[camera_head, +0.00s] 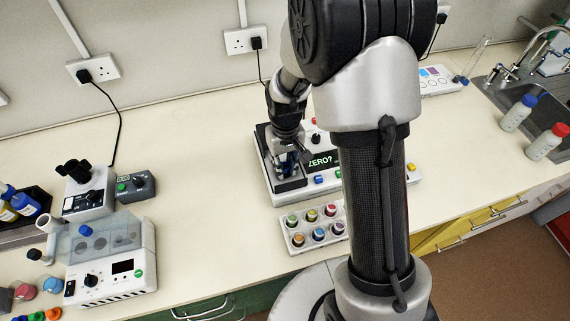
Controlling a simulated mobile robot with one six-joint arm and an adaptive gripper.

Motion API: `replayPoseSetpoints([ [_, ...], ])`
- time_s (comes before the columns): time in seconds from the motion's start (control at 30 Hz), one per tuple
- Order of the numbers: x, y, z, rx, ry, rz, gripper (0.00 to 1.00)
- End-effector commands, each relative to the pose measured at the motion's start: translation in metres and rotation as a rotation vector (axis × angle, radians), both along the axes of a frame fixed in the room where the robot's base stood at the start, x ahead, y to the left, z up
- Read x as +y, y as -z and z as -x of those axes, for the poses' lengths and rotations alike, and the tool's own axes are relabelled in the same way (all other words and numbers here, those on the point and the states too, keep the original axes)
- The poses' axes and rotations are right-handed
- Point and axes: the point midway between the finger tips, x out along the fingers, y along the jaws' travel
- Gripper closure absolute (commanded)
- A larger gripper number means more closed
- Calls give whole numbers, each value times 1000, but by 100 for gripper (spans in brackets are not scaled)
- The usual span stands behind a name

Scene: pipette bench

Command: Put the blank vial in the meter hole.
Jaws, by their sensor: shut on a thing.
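The meter (300,197) is a white and black box on the bench, with a display reading "ZERO?" and coloured buttons. My gripper (288,166) points down over the dark left part of the meter. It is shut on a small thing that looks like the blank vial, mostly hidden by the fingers. The meter hole is hidden beneath my gripper, so I cannot tell whether the vial is inside it or above it. My arm also covers part of the meter's right side.
A white rack (297,245) of vials with coloured caps stands just in front of the meter. Two capped bottles (518,113) stand by the sink at right.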

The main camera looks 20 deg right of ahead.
Motion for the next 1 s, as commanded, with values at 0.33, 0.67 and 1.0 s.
replayPoseSetpoints([
  [0.33, 0, 5, 0, 1, 0, 0, 69],
  [0.67, 0, 5, 0, 1, 0, 0, 60],
  [1.0, 0, -26, -1, -5, 0, 0, 60],
])
